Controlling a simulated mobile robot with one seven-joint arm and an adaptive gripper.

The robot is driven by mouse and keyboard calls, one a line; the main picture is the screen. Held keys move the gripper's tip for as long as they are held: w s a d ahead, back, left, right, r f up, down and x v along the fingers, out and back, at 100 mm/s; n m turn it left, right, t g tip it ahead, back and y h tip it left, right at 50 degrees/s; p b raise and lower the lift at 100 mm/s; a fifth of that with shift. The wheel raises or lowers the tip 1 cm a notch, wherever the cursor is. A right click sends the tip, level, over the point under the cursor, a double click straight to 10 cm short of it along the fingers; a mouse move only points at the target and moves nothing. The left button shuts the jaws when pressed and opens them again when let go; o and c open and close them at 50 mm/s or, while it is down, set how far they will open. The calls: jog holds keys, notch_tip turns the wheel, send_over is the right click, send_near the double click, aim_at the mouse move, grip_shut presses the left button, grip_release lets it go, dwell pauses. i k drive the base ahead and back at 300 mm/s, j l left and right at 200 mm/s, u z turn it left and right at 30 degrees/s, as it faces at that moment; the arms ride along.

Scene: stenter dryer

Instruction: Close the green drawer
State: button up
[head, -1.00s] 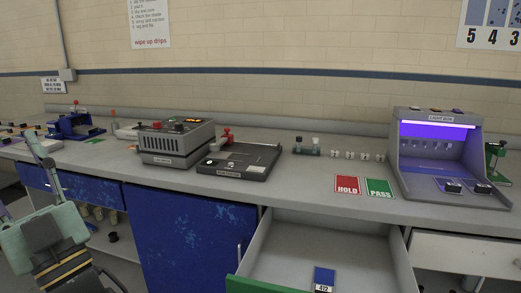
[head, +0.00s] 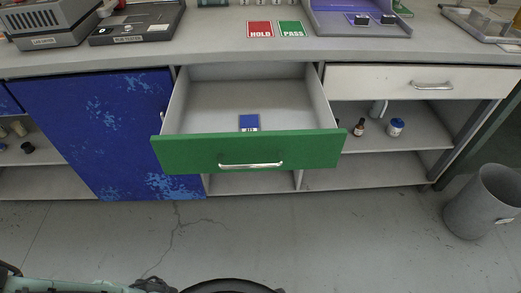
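The green drawer (head: 250,150) stands pulled well out of the bench, in the middle of the head view. It has a green front with a silver bar handle (head: 251,165) and a pale grey inside. A small blue card or sample (head: 249,122) with a white label lies on its floor, near the front. No gripper fingers can be made out in the head view. Teal and black parts show only at the bottom edge, well apart from the drawer front.
A blue cabinet door (head: 95,130) is left of the drawer. A white drawer (head: 415,83) sits shut on the right, above open shelves with bottles. A grey bin (head: 485,202) stands on the floor at right. The floor (head: 330,235) before the drawer is clear.

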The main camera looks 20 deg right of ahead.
aim_at(200, 135)
jog(key=z, duration=1.35)
jog(key=k+z, duration=0.1)
jog(key=k, duration=0.25)
jog(key=k+l+z, duration=0.15)
jog(key=k, duration=0.2)
